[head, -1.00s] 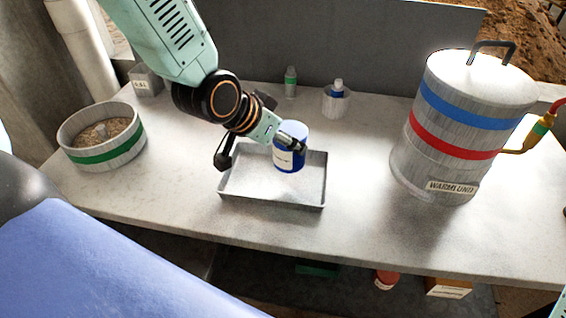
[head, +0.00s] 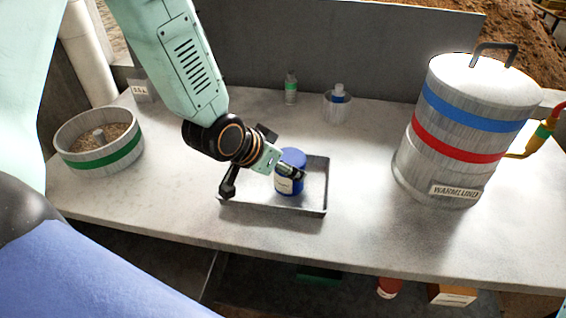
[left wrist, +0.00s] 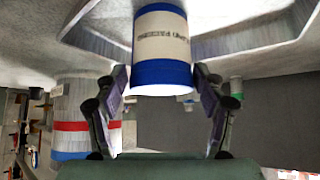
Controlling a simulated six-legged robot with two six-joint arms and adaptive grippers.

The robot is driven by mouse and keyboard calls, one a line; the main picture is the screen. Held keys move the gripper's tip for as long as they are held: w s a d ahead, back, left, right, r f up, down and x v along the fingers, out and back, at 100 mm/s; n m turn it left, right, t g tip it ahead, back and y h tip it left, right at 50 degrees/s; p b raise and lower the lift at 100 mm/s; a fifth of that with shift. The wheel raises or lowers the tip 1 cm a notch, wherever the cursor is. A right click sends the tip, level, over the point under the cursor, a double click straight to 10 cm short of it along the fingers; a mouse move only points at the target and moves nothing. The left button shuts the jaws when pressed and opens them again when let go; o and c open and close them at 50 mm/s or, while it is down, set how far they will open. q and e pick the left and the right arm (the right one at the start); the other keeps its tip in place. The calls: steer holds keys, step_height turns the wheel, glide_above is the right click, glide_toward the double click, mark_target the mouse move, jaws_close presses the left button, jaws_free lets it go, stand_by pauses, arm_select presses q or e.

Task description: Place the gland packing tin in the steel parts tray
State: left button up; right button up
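The gland packing tin (head: 289,187) is a blue can with a white label. It is upright within the outline of the steel parts tray (head: 316,190), a shallow grey tray near the front of the bench. My left gripper (head: 290,172) has its fingers at the tin's upper part. In the left wrist view the fingers (left wrist: 161,80) are on both sides of the tin (left wrist: 162,40), close against its blue band, with the tray wall (left wrist: 95,42) beyond. I cannot tell whether the tin's base touches the tray floor. My right gripper is not in view.
A large steel urn (head: 465,125) with blue and red bands stands on the right. A round grain pan (head: 100,158) is on the left. A small bottle (head: 291,88) and a cup (head: 337,108) stand behind the tray. The bench between tray and urn is clear.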

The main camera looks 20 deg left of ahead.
arm_select(q)
steer(key=shift+o, duration=1.3)
steer(key=shift+d, duration=0.15)
steer(key=shift+w, duration=0.15)
steer(key=shift+s+r, duration=0.2)
steer(key=shift+r, duration=0.15)
steer(key=shift+p+v, duration=4.4)
steer(key=shift+v, duration=1.4)
steer(key=shift+f, duration=0.15)
